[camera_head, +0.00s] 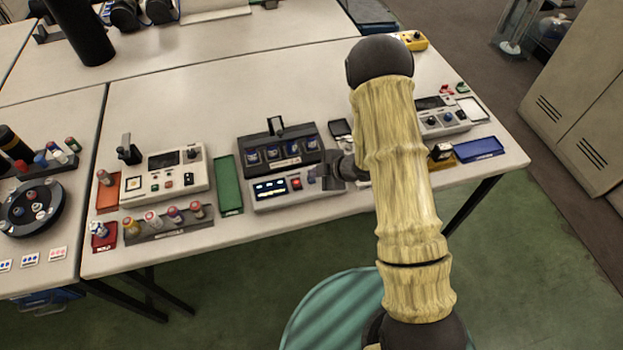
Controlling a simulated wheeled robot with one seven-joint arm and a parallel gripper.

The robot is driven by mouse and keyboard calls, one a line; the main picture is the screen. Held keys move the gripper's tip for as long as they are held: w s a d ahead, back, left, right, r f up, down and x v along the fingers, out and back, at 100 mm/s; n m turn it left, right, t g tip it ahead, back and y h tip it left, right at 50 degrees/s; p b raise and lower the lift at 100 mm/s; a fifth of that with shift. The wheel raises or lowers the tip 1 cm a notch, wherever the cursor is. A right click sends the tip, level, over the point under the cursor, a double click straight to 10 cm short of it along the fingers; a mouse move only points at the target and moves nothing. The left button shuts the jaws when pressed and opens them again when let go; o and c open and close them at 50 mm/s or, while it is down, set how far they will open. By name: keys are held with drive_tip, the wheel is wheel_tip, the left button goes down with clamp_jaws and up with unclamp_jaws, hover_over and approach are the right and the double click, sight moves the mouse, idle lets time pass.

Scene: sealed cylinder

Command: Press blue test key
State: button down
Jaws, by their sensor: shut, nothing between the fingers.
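The middle station is a grey-white control panel (268,204) with a lit dark display (269,188) and a red key (296,183). A small bluish key (312,177) shows just right of the red one, right at my gripper. My gripper (324,183) is shut and empty, low over the right end of this panel. It hides the panel surface there. I cannot tell whether the fingertips touch the bluish key. Behind the panel is a dark rack (280,146) holding several blue-marked cylinders.
A green tray (228,184) and a second panel (165,178) stand to the left, with capped vials (152,219) in a rack. To the right are another panel (442,118) and a blue tray (479,149).

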sight(315, 181)
drive_tip(key=shift+f, duration=0.1)
drive_tip(key=shift+f+b, duration=0.3)
drive_tip(key=shift+b, duration=0.15)
drive_tip(key=shift+f+b, duration=0.3)
drive_tip(key=shift+f, duration=0.05)
idle(0.7)
idle(0.3)
drive_tip(key=shift+r+p, duration=0.55)
drive_tip(key=shift+r, duration=0.25)
drive_tip(key=shift+r+p, duration=1.85)
drive_tip(key=shift+r, duration=0.7)
